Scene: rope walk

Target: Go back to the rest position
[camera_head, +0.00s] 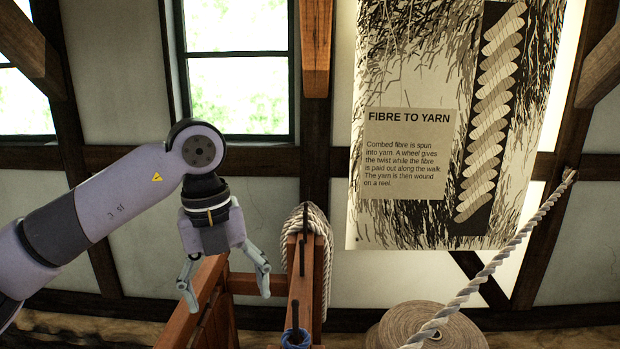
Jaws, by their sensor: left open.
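My left arm comes in from the left edge of the head view. Its gripper (228,292) hangs downward with its two fingers spread apart and nothing between them. It appears in front of a reddish wooden frame (248,284); I cannot tell whether it touches the wood. My right gripper is not in this view.
A coil of pale rope (318,262) hangs on a wooden post. Blue cord (296,338) sits at the bottom edge. A large rope reel (395,326) stands lower right, with a thick rope (498,258) slanting up past a printed banner (410,220). Windows (238,90) are behind.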

